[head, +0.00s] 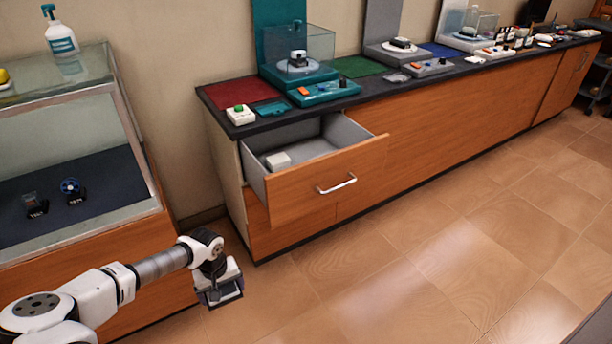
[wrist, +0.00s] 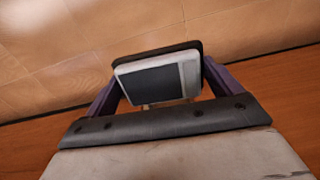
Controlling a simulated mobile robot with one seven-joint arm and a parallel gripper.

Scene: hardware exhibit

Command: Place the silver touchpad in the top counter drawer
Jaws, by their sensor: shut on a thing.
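My gripper (head: 224,297) is low at the left of the head view, in front of the glass case and left of the open drawer. It is shut on the silver touchpad, a flat silver block with a dark grey face (wrist: 156,84), held between the two fingers in the wrist view. In the head view the touchpad is mostly hidden by the gripper. The top counter drawer (head: 325,180) is pulled open, with a wooden front, a metal handle and grey inside walls. A small white box-shaped thing (head: 278,160) lies inside it near the left.
The dark countertop (head: 420,85) above the drawer holds a red mat (head: 232,92), a white box with a green button (head: 240,114), a teal device (head: 323,92) and several other exhibits. A glass case (head: 75,150) stands at left. The tiled floor (head: 440,250) is clear.

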